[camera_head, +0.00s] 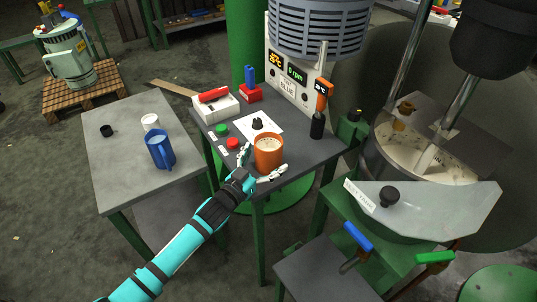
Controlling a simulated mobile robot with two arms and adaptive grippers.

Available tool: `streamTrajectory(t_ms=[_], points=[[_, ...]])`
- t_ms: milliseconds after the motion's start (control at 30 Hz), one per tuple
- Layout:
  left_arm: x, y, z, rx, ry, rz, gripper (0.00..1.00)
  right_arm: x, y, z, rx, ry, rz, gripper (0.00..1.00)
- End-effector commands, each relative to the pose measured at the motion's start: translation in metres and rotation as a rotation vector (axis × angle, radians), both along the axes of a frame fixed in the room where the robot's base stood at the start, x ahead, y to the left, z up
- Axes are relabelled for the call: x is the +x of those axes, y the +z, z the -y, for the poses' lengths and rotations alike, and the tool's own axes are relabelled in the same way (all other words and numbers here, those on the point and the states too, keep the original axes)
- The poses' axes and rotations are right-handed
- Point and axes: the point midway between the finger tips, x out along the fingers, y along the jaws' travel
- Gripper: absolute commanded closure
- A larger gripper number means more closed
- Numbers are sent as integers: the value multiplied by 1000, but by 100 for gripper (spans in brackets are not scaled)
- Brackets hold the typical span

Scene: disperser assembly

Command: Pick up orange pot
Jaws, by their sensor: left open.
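The orange pot (267,156) stands upright near the front edge of the small dark table below the control panel. It holds a pale, cream-coloured content. My left gripper (258,166) is open at the pot, with one finger at its left side and the other low at its front right. I cannot tell whether the fingers touch the pot. My right gripper is not in view.
A red button (233,144), a green button (222,130) and a red-and-white device (215,103) are on the same table. The large mixing vessel (420,150) is on the right.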

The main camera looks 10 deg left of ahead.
Motion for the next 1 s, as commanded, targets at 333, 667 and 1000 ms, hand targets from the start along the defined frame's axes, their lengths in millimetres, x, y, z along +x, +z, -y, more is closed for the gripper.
streamTrajectory(t_ms=[333, 667, 1000], points=[[10, -1, 4, 1, 0, 0, 2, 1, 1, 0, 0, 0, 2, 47], [10, -1, 4, 1, 0, 0, 44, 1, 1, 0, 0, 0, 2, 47], [10, 0, 4, 0, 0, 2, 70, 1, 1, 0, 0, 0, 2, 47]])
